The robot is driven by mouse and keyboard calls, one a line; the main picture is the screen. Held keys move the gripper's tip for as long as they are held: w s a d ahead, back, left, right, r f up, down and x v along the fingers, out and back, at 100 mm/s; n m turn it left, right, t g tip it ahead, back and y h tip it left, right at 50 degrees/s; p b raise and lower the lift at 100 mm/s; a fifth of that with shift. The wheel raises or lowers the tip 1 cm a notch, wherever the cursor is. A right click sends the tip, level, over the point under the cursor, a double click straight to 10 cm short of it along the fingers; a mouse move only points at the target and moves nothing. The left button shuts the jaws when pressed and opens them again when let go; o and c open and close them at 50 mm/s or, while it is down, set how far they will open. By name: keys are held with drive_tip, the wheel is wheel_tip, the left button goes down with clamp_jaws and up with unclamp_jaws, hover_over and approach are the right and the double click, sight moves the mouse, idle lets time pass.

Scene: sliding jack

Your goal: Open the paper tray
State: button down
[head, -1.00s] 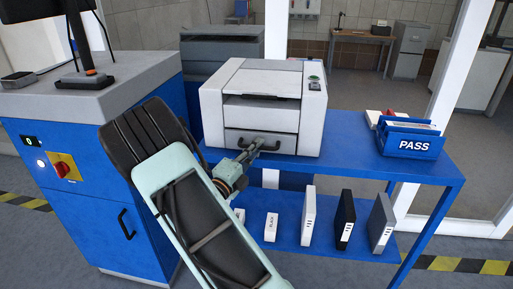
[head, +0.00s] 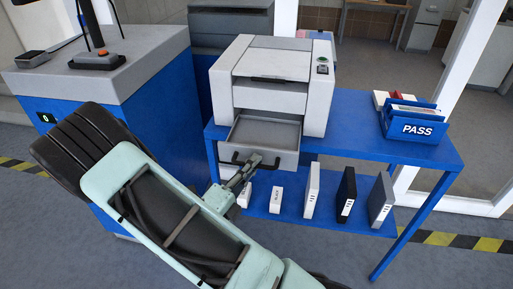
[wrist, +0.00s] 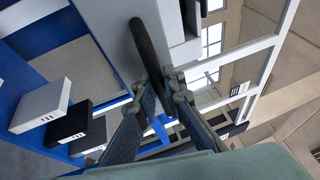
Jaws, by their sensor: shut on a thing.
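The white printer (head: 273,75) stands on the blue table. Its paper tray (head: 265,132) is pulled out from the front, and the empty inside of the tray shows from above. The tray's dark handle (head: 236,160) is on its front face. My gripper (head: 252,165) is at this handle in front of the tray. In the wrist view the handle (wrist: 147,50) runs down between the fingers of my gripper (wrist: 160,100), which are closed around it.
A blue bin marked PASS (head: 414,124) stands at the table's right end. Several boxes stand on the lower shelf (head: 330,215) below the tray. A blue cabinet (head: 150,110) with a grey top is close on the left. The table top between printer and bin is clear.

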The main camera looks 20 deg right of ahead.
drive_tip(key=shift+s+a, duration=0.25)
drive_tip(key=shift+s, duration=0.2)
drive_tip(key=c, duration=2)
unclamp_jaws()
drive_tip(key=v, duration=1.2)
drive_tip(key=shift+r, duration=0.1)
